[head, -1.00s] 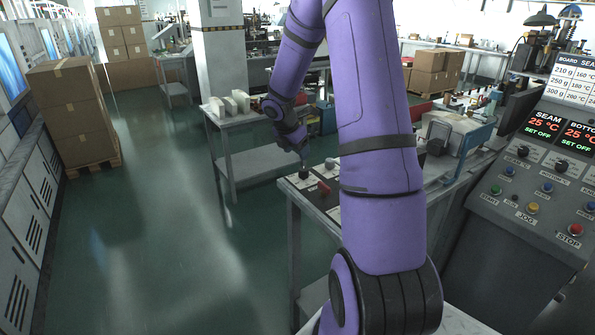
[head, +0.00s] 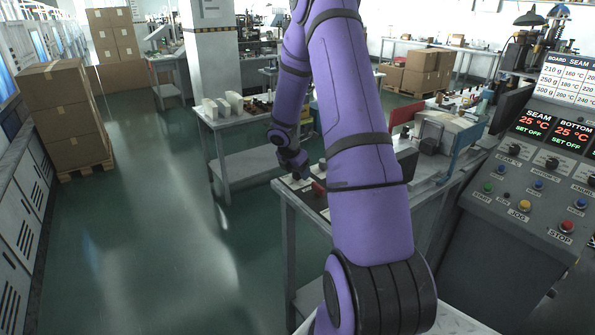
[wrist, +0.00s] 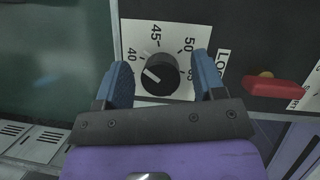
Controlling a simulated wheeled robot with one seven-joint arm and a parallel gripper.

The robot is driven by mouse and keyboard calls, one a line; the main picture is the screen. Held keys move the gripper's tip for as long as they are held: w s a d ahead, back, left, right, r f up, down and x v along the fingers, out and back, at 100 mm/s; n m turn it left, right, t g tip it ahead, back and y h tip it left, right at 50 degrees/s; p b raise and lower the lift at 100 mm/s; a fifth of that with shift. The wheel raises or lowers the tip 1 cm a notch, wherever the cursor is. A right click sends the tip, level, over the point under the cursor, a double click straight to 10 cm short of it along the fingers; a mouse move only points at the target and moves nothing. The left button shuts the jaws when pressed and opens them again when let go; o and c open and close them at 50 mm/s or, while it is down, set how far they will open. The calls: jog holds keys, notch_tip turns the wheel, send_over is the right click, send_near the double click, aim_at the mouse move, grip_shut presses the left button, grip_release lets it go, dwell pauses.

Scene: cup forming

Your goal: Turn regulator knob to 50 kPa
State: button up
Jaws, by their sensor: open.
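The regulator knob (wrist: 162,75) is black and round, on a white dial plate (wrist: 143,30) in the wrist view. The plate shows the numbers 40, 45 and 50, with another number partly hidden by the right finger. The knob's white mark points to the left, near the 40 side. My gripper (wrist: 163,62) is open, with one blue finger on each side of the knob. Gaps show between the fingers and the knob. In the head view my gripper (head: 303,174) is small, low over the bench corner, and the knob cannot be made out there.
A red handle (wrist: 275,86) sits right of the dial, close to the right finger. The bench (head: 283,192) carries the dial panel. A control console (head: 530,190) with buttons and red displays stands at the right. Stacked cartons (head: 65,110) stand at the left. The green floor between is clear.

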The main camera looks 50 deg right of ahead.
jog(key=c, duration=0.9)
jog(key=m+g, duration=0.1)
jog(key=m, duration=0.3)
jog(key=shift+m+g, duration=0.4)
jog(key=m+g, duration=0.1)
jog(key=m, duration=0.1)
jog(key=m+y, duration=0.1)
jog(key=m, duration=0.2)
jog(key=shift+m+g+y, duration=0.3)
jog(key=shift+g, duration=0.1)
jog(key=m, duration=0.2)
jog(key=m+y, duration=0.1)
jog(key=m, duration=0.1)
jog(key=shift+m+g+y, duration=0.3)
jog(key=m+y, duration=0.1)
jog(key=m, duration=0.3)
jog(key=shift+m+y, duration=0.3)
jog(key=shift+y, duration=0.1)
